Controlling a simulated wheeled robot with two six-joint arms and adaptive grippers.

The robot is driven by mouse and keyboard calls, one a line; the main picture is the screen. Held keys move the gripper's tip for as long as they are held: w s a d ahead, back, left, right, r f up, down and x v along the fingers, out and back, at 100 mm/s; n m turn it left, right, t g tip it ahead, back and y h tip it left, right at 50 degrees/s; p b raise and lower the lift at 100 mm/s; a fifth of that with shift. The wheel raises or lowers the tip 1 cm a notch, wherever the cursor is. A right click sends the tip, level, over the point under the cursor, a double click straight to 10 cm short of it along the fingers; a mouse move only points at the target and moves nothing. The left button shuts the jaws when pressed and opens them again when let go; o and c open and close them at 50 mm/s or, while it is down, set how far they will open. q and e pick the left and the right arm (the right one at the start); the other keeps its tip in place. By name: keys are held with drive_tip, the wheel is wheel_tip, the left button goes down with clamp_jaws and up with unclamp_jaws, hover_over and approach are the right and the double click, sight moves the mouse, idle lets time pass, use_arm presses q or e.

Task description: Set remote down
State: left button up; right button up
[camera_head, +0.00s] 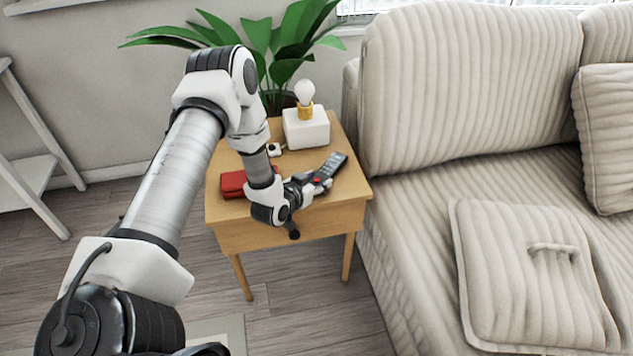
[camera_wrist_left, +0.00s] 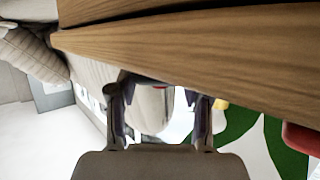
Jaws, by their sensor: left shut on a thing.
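My left gripper (camera_head: 309,184) is shut on the remote's near end, and the remote points toward the back right. In the left wrist view, the remote's end (camera_wrist_left: 160,84) shows edge-on between the two fingers (camera_wrist_left: 158,100), close to the wooden tabletop. I cannot tell whether the remote touches the table. My right gripper is not in view.
A red flat object (camera_head: 233,184) lies on the table's left side. A white lamp (camera_head: 306,127) with a bare bulb stands at the back, near a small white item (camera_head: 274,150). A potted plant (camera_head: 270,45) is behind; a beige sofa (camera_head: 470,90) is at the right.

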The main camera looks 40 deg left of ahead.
use_arm(q)
drive_tip(key=shift+s, duration=0.1)
drive_tip(key=o, duration=1.2)
drive_tip(key=shift+r, duration=0.2)
drive_tip(key=p+v, duration=0.3)
drive_tip(key=v, duration=0.9)
drive_tip(key=s+d+f+g+h, duration=0.2)
drive_tip(key=s+d+f+g, duration=0.45)
drive_tip(key=d+f, duration=0.3)
drive_tip(key=s+d+f+g, duration=0.1)
drive_tip(key=s+d+g, duration=0.1)
drive_tip(key=s, duration=0.6)
drive_tip(key=s+d+f+g+y, duration=0.1)
drive_tip(key=s+d+f+g, duration=0.1)
drive_tip(key=s+g, duration=0.3)
drive_tip(key=s+d, duration=0.1)
drive_tip(key=s, duration=0.2)
drive_tip(key=shift+d, duration=0.3)
